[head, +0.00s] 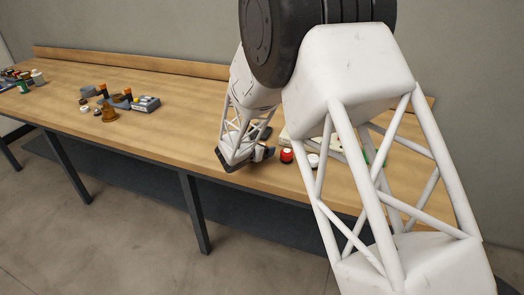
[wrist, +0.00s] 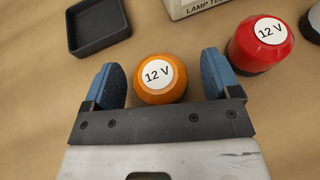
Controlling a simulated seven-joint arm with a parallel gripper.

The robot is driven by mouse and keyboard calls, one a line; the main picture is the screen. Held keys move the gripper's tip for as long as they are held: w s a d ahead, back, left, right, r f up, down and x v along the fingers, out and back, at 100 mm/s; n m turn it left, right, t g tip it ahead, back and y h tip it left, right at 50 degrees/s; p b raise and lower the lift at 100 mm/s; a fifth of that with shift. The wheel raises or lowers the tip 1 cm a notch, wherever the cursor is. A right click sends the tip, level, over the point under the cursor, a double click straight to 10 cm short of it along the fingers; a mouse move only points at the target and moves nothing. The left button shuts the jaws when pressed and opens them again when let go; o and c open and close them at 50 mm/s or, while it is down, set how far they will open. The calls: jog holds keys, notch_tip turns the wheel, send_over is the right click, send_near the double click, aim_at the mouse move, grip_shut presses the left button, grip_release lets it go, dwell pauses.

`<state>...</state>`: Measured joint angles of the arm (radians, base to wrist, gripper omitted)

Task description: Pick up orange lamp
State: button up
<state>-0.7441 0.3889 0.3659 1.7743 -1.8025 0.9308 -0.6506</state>
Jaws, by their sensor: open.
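In the wrist view the orange lamp (wrist: 160,88) is a round orange cap with a white "12 V" label on top. It stands on the wooden table between the two blue fingers of my gripper (wrist: 163,84). The gripper is open, with a gap on each side of the lamp, wider on the right. In the head view my gripper (head: 262,153) is low over the table near its front edge, and the orange lamp is hidden there.
A red lamp (wrist: 262,42) labelled "12 V" stands just right of the right finger. A black square tray (wrist: 97,27) lies at upper left. A pale box (wrist: 196,6) marked "LAMP TE..." is behind. Several small objects and an amber bell-shaped thing (head: 109,113) are farther left on the table (head: 165,140).

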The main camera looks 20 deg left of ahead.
jog(key=c, duration=1)
jog(key=shift+c, duration=0.2)
jog(key=shift+r, duration=0.1)
jog(key=shift+r, duration=0.4)
notch_tip(320, 180, up, 3)
jog(key=shift+f, duration=0.1)
jog(key=s+d, duration=0.3)
jog(key=s, duration=0.1)
jog(key=s+d, duration=0.2)
jog(key=s, duration=0.3)
jog(key=s+d+r, duration=0.1)
jog(key=s+d, duration=0.2)
jog(key=s, duration=0.1)
jog(key=shift+s+d+r, duration=0.1)
jog(key=shift+s+d, duration=0.1)
jog(key=shift+d, duration=0.15)
